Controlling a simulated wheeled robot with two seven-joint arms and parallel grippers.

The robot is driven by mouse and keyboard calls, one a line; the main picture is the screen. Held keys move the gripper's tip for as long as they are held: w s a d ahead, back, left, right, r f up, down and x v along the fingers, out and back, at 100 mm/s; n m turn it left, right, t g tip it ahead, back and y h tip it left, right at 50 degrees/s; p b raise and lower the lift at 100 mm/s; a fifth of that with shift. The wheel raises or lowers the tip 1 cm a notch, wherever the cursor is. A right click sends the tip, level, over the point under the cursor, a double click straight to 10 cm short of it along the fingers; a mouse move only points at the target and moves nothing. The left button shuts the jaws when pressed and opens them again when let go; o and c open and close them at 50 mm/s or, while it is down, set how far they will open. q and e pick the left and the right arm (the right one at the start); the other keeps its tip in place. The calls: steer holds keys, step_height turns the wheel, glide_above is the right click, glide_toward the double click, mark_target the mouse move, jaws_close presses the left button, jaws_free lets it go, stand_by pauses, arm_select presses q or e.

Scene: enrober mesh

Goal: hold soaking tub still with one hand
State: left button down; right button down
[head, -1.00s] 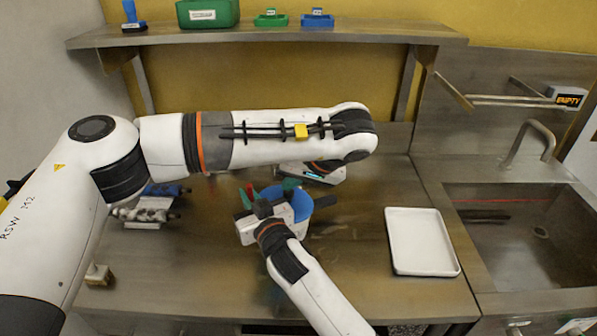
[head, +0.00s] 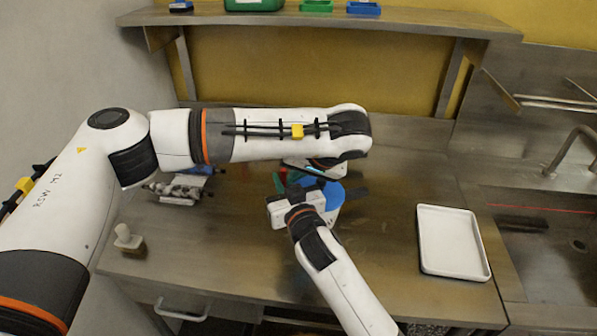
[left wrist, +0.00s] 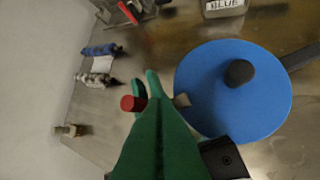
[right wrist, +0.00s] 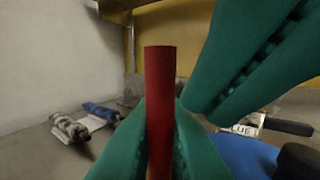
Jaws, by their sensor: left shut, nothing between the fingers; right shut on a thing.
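The soaking tub appears as a round blue shape (head: 334,195) with a dark handle; in the left wrist view its blue disc (left wrist: 225,105) has a dark knob-like lump on it. My right gripper (right wrist: 160,115) is shut on an upright red rod (right wrist: 160,95), whose end also shows in the left wrist view (left wrist: 128,103). What the rod belongs to is hidden. My left gripper (left wrist: 150,85) is shut and empty, left of the disc and apart from it. Its green fingers also cross the upper right of the right wrist view, close above the right fingers. My left arm partly hides this area from the head.
A white tray (head: 454,243) lies to the right, before the sink (head: 560,240). Mottled and blue rolls (head: 178,190) lie at the left, with a small pale block (head: 129,239) nearer. A container labelled BLUE (left wrist: 224,7) stands behind the tub.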

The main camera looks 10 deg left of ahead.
arm_select(q)
steer(key=shift+s+a+t+h, duration=0.1)
steer(key=shift+a+t+h, duration=0.2)
steer(key=shift+a+h, duration=0.1)
steer(key=shift+s+n, duration=0.1)
steer(key=shift+n, duration=0.2)
steer(key=s+a+f+n+t+h, duration=0.1)
steer(key=s+a+f+h, duration=0.1)
steer(key=a, duration=0.4)
steer(key=shift+s+a+t+h, duration=0.4)
steer(key=shift+s+h, duration=0.2)
steer(key=shift+s, duration=0.55)
steer(key=shift+d+r, duration=0.1)
stand_by(0.5)
steer(key=shift+w+d, duration=0.1)
